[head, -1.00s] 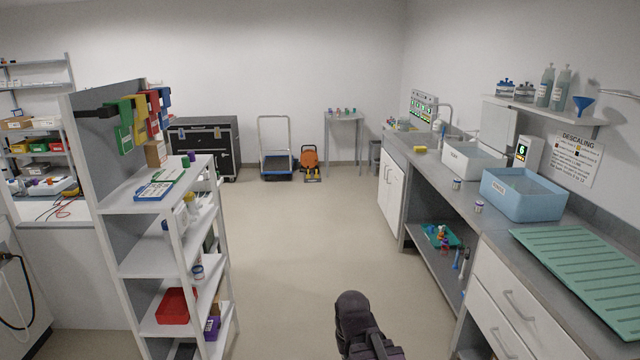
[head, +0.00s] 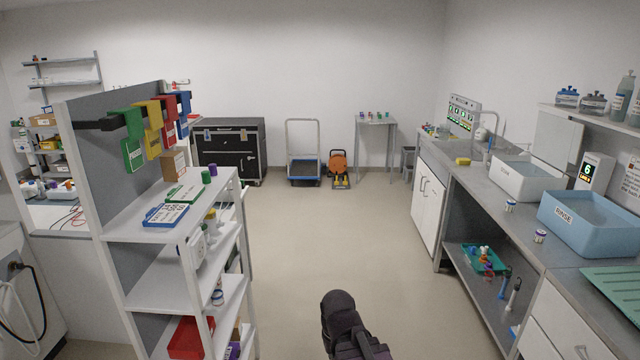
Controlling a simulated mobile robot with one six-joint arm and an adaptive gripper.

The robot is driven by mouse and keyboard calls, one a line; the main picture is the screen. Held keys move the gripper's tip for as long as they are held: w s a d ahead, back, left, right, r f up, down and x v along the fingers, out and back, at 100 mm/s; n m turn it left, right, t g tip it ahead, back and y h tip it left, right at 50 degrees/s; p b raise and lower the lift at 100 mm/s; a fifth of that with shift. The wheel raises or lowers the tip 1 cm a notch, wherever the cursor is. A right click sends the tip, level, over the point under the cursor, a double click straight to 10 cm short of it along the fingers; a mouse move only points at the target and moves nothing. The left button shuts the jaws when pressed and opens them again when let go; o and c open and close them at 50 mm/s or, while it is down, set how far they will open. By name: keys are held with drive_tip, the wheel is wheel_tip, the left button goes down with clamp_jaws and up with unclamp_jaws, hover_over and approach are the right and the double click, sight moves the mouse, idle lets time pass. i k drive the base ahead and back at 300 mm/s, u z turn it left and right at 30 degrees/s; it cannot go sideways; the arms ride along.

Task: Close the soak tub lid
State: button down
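The soak tub (head: 522,182) is a white open basin on the right-hand counter, with a small dark label on its front. Its lid (head: 557,139) appears to be the pale grey panel standing upright at the tub's back right, so the tub is open. A dark part of my own arm shows at the bottom centre, well short of the counter and over the floor. My gripper's fingertips do not show.
A blue rinse tub (head: 590,226) and green drain mat (head: 617,287) lie nearer on the counter (head: 515,222). Small jars and a yellow sponge (head: 463,161) sit along it. A white shelf unit (head: 150,232) stands left. The floor (head: 330,235) between is clear.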

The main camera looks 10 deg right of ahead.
sight(557, 141)
drive_tip(key=z, duration=0.05)
drive_tip(key=i, duration=1.55)
drive_tip(key=z, duration=0.45)
drive_tip(key=i, duration=0.7)
drive_tip(key=z, duration=1.15)
drive_tip(key=i, duration=1.05)
drive_tip(key=z, duration=0.5)
